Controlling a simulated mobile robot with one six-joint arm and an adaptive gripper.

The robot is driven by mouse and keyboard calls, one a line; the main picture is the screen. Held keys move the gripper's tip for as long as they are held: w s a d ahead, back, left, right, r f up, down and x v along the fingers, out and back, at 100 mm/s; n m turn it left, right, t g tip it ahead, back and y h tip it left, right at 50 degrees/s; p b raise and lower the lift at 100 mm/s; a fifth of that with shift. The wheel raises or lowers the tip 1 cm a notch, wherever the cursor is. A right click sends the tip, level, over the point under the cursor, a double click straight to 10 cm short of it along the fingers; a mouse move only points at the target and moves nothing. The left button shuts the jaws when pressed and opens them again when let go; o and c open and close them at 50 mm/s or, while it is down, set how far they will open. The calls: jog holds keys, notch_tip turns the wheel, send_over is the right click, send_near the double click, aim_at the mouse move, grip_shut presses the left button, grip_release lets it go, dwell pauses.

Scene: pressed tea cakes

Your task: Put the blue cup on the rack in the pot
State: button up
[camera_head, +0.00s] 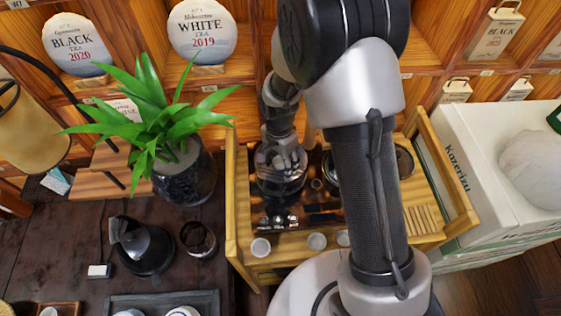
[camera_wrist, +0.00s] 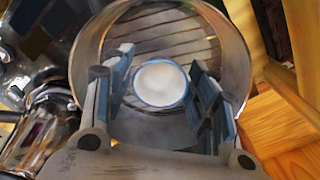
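The blue cup (camera_wrist: 160,84) shows in the wrist view from above as a white round inside with a blue rim. It is inside the round glass pot (camera_wrist: 232,40), over the slatted rack (camera_wrist: 165,30), and looks upright. My gripper (camera_wrist: 163,72) reaches into the pot with one finger on each side of the cup. Narrow gaps show between the fingers and the rim, so it looks open. In the head view my gripper (camera_head: 287,158) is down at the glass pot (camera_head: 280,185); the cup is hidden there.
The pot stands on a wooden tea stand (camera_head: 236,215). White cups (camera_head: 261,247) (camera_head: 317,241) line its front. A potted plant (camera_head: 183,172) stands close on the left. A black kettle (camera_head: 143,247) is at front left, and a white box (camera_head: 480,165) is at right.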

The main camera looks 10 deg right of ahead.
jog(key=shift+o, duration=0.4)
notch_tip(320, 180, up, 13)
jog(key=p, duration=0.3)
jog(key=shift+w+f, duration=0.15)
jog(key=shift+f, duration=0.05)
notch_tip(320, 180, up, 6)
jog(key=r+n+t, duration=0.1)
jog(key=n, duration=0.1)
send_over(280, 166)
jog(key=s+d, duration=0.2)
jog(key=s+d+r+n+t, duration=0.2)
jog(key=s+d+r+n, duration=0.15)
jog(key=s+r, duration=0.4)
jog(key=s+d+r+n+t, duration=0.1)
jog(key=s+d+r+n, duration=0.1)
jog(key=s, duration=0.4)
jog(key=s+d+r+n+t, duration=0.1)
jog(key=s+d+r+n, duration=0.1)
jog(key=s, duration=0.4)
jog(key=shift+r, duration=0.55)
jog(key=shift+f, duration=0.1)
jog(key=shift+f+b, duration=0.3)
jog(key=shift+f, duration=0.1)
